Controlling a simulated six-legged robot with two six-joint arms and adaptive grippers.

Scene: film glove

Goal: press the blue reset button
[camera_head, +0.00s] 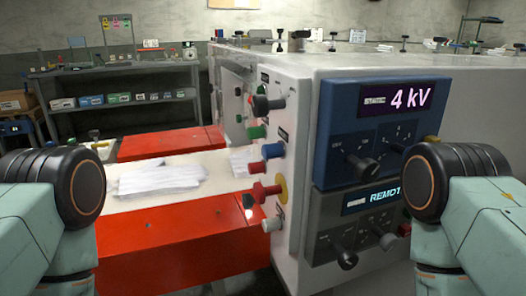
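A blue button (273,150) sticks out from the left-facing side of the white machine (300,120), in a column of coloured knobs and buttons. A small red button (256,167) sits just below it, and a green one (257,132) just above. My left and right arms show at the left and right edges, with only their links and black joints visible. Neither gripper is in view. Nothing covers the blue button.
A red emergency-type knob on a yellow disc (267,190), a white knob (271,225) and a black knob (268,103) share the column. The front panel shows "4 kV" (410,98). A conveyor (130,190) with white gloves and red guards (180,240) lies left. Shelves stand behind.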

